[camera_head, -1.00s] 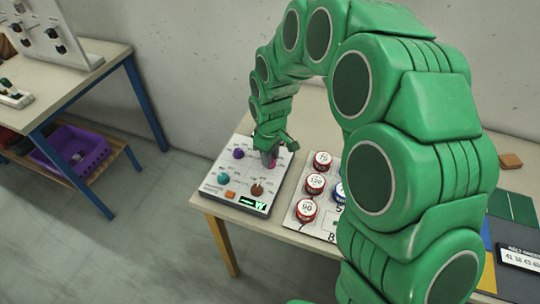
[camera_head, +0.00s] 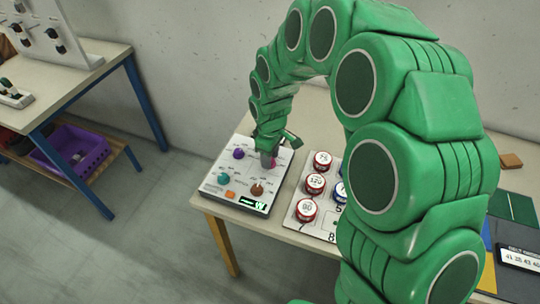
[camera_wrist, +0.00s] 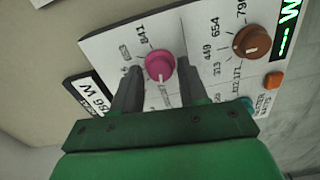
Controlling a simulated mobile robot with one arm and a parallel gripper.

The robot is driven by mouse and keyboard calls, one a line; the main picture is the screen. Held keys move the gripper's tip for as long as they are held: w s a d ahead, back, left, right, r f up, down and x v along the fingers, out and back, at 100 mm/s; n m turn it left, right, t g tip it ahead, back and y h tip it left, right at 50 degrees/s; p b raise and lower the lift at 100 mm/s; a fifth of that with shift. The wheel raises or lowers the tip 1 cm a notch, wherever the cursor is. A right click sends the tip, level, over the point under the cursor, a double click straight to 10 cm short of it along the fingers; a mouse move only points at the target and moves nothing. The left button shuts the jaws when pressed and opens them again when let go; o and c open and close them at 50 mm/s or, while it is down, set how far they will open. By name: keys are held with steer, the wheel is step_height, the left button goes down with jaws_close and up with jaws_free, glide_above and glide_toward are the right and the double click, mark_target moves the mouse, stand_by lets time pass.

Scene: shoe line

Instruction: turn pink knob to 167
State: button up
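The pink knob (camera_wrist: 160,66) is on the white control panel (camera_wrist: 108,42). In the wrist view its white mark points down toward my gripper's palm, and a printed 841 is just above it. My gripper (camera_wrist: 159,70) has one finger on each side of the knob, with narrow gaps showing, so it looks open around it. In the head view my gripper (camera_head: 268,160) is over the panel's upper right part and mostly hides the pink knob. A brown knob (camera_wrist: 252,42) is to the right in the wrist view. The panel's display (camera_head: 253,203) is too small to read fully.
Purple (camera_head: 239,154) and teal (camera_head: 224,178) knobs and an orange button (camera_head: 230,194) share the panel. Red-rimmed round pieces (camera_head: 306,210) stand on a white board to its right. Another table (camera_head: 85,75) is at left, with open floor between.

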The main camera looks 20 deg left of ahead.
steer(key=shift+o, duration=0.9)
steer(key=shift+r, duration=3.9)
steer(key=m, duration=0.2)
steer(key=shift+w+d+r+m, duration=0.1)
steer(key=shift+w+d+m, duration=0.1)
steer(key=shift+m, duration=1.3)
steer(key=shift+f+m, duration=0.25)
steer(key=shift+m, duration=0.35)
steer(key=shift+s+a+f, duration=0.1)
steer(key=shift+f, duration=1.8)
steer(key=shift+s+a+f, duration=0.1)
steer(key=shift+f, duration=1.75)
